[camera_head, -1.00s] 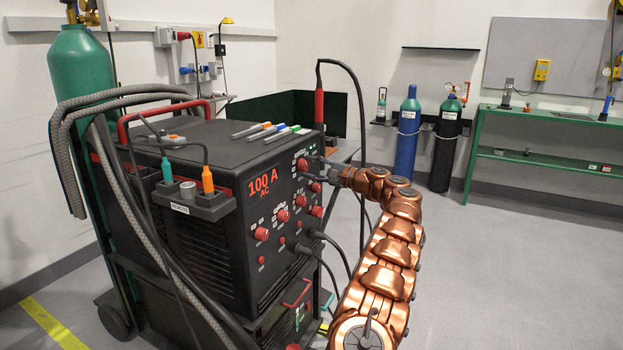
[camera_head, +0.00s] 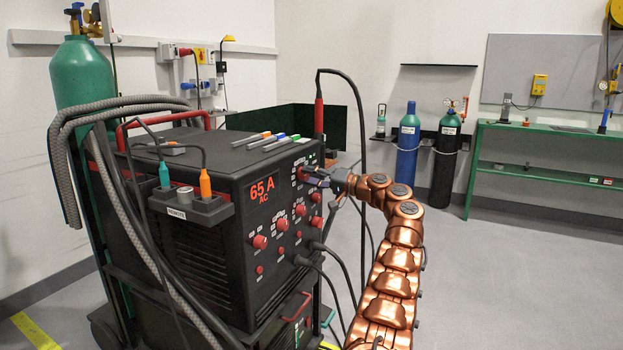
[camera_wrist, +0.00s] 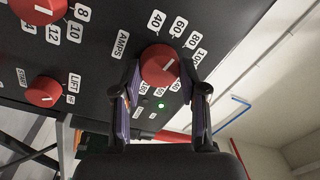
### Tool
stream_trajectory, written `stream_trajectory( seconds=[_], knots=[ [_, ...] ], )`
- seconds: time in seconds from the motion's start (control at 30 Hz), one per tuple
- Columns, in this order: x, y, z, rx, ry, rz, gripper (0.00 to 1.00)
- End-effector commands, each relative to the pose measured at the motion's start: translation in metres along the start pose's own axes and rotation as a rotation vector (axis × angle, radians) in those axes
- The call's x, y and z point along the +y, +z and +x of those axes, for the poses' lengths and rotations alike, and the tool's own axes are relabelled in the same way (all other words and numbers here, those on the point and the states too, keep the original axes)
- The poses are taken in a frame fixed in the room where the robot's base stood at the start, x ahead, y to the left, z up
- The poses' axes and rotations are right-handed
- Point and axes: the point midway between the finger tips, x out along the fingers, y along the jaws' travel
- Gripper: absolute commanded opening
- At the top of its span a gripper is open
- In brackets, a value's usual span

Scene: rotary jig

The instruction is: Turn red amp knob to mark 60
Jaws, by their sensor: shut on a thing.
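The red amp knob (camera_wrist: 158,66) sits beside the AMPS label on the dark panel in the wrist view. Marks 40, 60, 80 and 100 show around its upper and right side. A short white line on the knob points up and to the right, roughly between 60 and 80. My gripper (camera_wrist: 160,78) is shut on the knob, one finger on each side. In the head view my gripper (camera_head: 318,177) is at the panel's upper right and partly hides the knob. The welder's display (camera_head: 262,188) reads 65 A AC.
Other red knobs (camera_head: 299,210) lie close by on the welder's front. Cables (camera_head: 328,252) plug in below my arm. Markers (camera_head: 268,141) lie on the welder's top. Gas cylinders (camera_head: 408,143) and a green bench (camera_head: 545,127) stand behind, with open floor at right.

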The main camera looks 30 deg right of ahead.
Motion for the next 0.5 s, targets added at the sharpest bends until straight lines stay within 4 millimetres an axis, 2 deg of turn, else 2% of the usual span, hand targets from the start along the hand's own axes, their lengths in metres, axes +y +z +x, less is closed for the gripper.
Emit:
stream_trajectory(
  seconds=[0.2, 0.5],
  knots=[
    [0.0005, 0.0002, 0.0001, -0.008, 0.001, -0.103, 0.08],
    [-0.0001, -0.0001, 0.0004, -0.011, -0.001, -0.157, 0.08]
  ],
)
